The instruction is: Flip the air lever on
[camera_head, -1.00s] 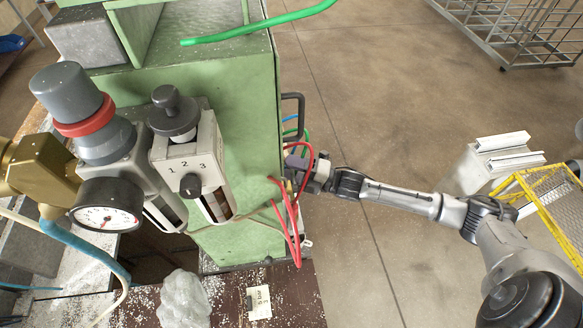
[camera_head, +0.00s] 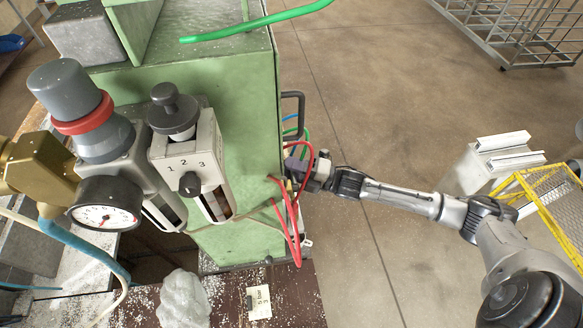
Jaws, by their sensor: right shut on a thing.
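My right gripper (camera_head: 302,172) reaches in from the right to the right side of the green cabinet (camera_head: 236,120), behind the looping red hoses (camera_head: 296,222). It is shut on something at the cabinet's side. The hoses and the cabinet edge hide the held thing, so I cannot tell its shape, and I cannot make out the air lever clearly. A small yellow part shows beside the fingers. My left gripper is out of view.
A black handle (camera_head: 301,112) stands out from the cabinet above my right gripper. A crumpled plastic bag (camera_head: 185,300) lies below.

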